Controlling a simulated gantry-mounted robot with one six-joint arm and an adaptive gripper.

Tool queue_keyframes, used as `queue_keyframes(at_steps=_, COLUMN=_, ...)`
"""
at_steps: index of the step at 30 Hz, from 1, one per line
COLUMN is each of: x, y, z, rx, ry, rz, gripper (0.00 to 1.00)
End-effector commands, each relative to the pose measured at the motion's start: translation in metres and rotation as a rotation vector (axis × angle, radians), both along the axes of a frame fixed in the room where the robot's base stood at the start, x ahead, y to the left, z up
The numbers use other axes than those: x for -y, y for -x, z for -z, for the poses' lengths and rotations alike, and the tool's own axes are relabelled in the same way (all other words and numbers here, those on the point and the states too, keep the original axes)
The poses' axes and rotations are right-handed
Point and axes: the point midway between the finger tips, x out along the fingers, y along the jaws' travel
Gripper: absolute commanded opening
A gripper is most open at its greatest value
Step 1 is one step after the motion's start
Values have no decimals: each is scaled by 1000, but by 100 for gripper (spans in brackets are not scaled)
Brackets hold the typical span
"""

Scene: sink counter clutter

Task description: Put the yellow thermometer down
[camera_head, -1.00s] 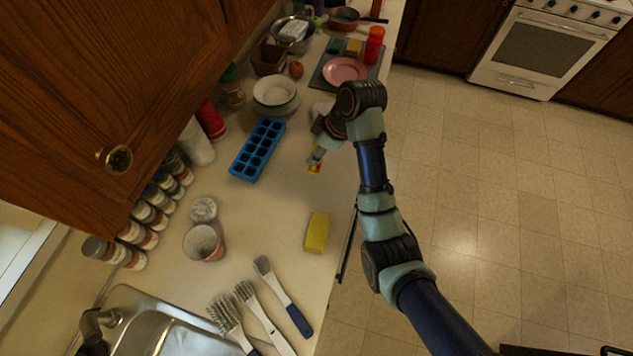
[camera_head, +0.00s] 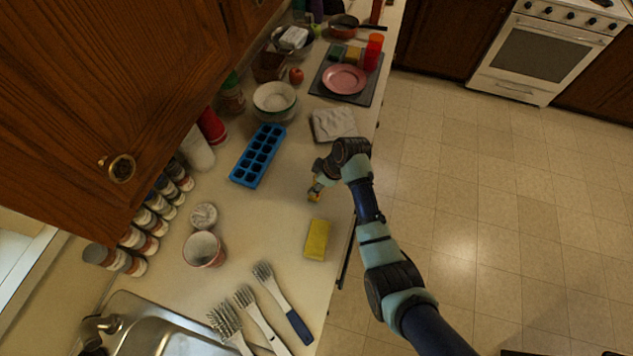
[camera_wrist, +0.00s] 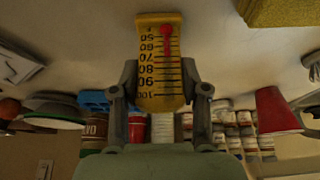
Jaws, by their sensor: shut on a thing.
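The yellow thermometer (camera_wrist: 163,50) is held between the two fingers of my gripper (camera_wrist: 160,100). In the wrist view its printed scale faces the camera, with numbers upside down and a red bulb and line. In the head view my gripper (camera_head: 316,186) is low over the counter (camera_head: 285,215), between the blue ice tray and the yellow sponge. Only a small yellow part of the thermometer (camera_head: 314,194) shows there. I cannot tell whether it touches the counter.
A yellow sponge (camera_head: 317,239) lies in front of my gripper. A blue ice tray (camera_head: 258,155) is to the left, a grey-white folded cloth (camera_head: 333,124) behind. A cup (camera_head: 203,249) and several brushes (camera_head: 280,300) are nearer the sink. Bare counter lies between tray and sponge.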

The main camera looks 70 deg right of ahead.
Motion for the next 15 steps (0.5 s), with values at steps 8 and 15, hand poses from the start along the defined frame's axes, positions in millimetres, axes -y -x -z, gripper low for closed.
queue_keyframes(at_steps=8, x=0, y=0, z=2, rx=0, ry=0, rz=0, gripper=61)
queue_keyframes(at_steps=15, x=0, y=0, z=2, rx=0, ry=0, rz=0, gripper=70)
